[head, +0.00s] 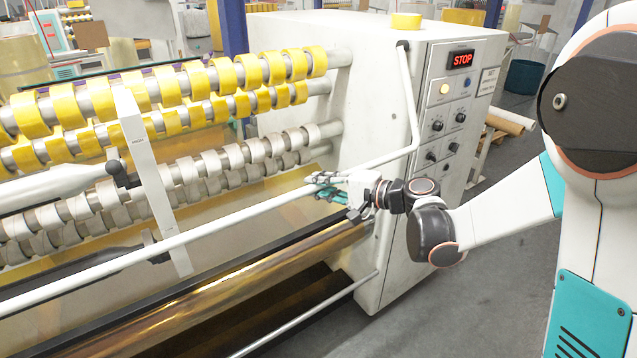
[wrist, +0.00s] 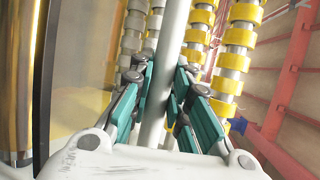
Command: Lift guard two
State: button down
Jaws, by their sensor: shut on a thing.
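A long white guard bar (head: 245,214) runs across the front of the tape machine, and its right end bends up along the white cabinet. I take it as guard two; no label shows on it. My gripper (head: 325,189) is shut on this bar near its right end, in front of the cabinet. In the wrist view the bar (wrist: 172,40) passes between the teal fingers of my gripper (wrist: 164,95). The fingers lie close against it on both sides. The bar sits below the rows of rolls.
The cabinet (head: 378,110) has a control panel with a lit red STOP display (head: 461,59). Yellow tape rolls (head: 225,75) and pale rolls (head: 235,157) sit on shafts behind the bar. A brown shiny roller (head: 220,290) lies below. Grey floor (head: 470,290) is clear at right.

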jog(key=s+d+r+m+g+h+p, duration=0.1)
jog(key=s+d+r+g+h+p, duration=0.25)
jog(key=s+r+p, duration=0.35)
jog(key=s+d+r+m+g+h+p, duration=0.1)
jog(key=s+d+r+g+h+p, duration=0.1)
jog(key=s+d+r+p, duration=0.45)
notch_tip(320, 180, up, 22)
jog(key=a+m+g+h+p, duration=0.1)
jog(key=g+h+p, duration=0.1)
jog(key=p, duration=1.4)
jog(key=shift+g, duration=0.45)
jog(key=shift+w+r, duration=0.15)
jog(key=c, duration=1.5)
grip_release()
